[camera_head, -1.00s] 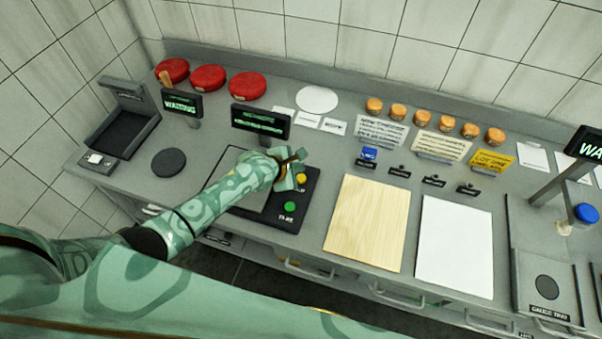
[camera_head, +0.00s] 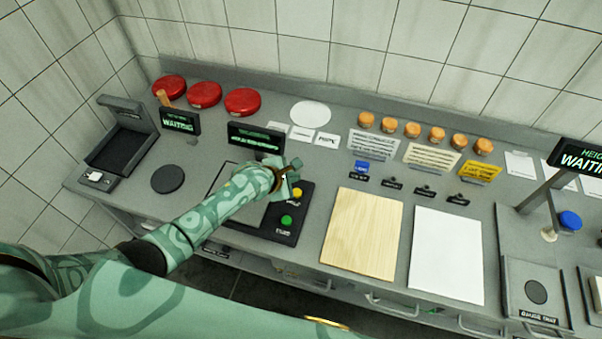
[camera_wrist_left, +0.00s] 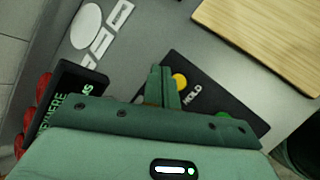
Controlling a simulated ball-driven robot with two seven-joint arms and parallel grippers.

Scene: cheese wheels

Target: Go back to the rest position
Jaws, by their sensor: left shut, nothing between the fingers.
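My left gripper (camera_head: 284,175) is over the black scale with the yellow button (camera_head: 296,193) and green button (camera_head: 286,220). In the left wrist view its fingers (camera_wrist_left: 163,85) are together and empty, beside the yellow button (camera_wrist_left: 179,81) marked HOLD. I cannot tell whether the fingers touch the panel. My left arm (camera_head: 215,212) reaches in from the lower left and covers part of the scale plate. My right gripper is not in view.
A display (camera_head: 256,138) stands just behind the gripper. Three red cheese wheels (camera_head: 204,95) sit at the back left. A wooden board (camera_head: 363,228) and white sheet (camera_head: 447,255) lie to the right. Several small orange-topped jars (camera_head: 412,129) line the back.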

